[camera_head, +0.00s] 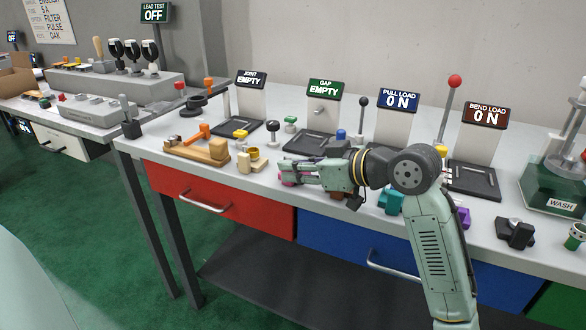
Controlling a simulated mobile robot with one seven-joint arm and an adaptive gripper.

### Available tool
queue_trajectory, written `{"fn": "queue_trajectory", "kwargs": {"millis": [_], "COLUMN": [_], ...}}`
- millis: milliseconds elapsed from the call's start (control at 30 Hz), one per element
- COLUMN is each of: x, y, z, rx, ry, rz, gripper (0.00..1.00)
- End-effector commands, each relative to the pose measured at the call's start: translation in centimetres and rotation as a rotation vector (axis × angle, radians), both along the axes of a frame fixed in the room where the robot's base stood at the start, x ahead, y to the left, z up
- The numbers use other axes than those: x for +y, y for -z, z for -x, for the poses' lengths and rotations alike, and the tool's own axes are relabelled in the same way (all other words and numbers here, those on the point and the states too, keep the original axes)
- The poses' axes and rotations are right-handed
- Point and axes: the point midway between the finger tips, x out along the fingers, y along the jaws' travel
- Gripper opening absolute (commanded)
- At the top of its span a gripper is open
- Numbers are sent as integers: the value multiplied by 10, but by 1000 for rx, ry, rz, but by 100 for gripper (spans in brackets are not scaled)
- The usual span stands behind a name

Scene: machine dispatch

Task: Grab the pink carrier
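The pink carrier (287,182) lies near the front edge of the grey bench, above the right end of the red drawer. Only a small pink part of it shows. My gripper (286,171) reaches in from the right, low over the bench, with its fingers at the pink carrier and covering most of it. I cannot tell whether the fingers touch it or how far apart they are.
A wooden block (205,152) and a small yellow-topped piece (253,160) stand just left of my gripper. A teal piece (391,200) and a purple piece (462,217) lie to the right by my arm. Test stands with signs line the back.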

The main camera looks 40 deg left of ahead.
Motion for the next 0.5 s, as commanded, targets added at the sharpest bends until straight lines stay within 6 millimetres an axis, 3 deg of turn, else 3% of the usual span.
{"fn": "queue_trajectory", "kwargs": {"millis": [300, 500], "x": [7, 7], "y": [3, 3], "z": [0, 0], "rx": [0, 0], "ry": [1, 1], "rz": [-1, -1], "gripper": [22, 9]}}
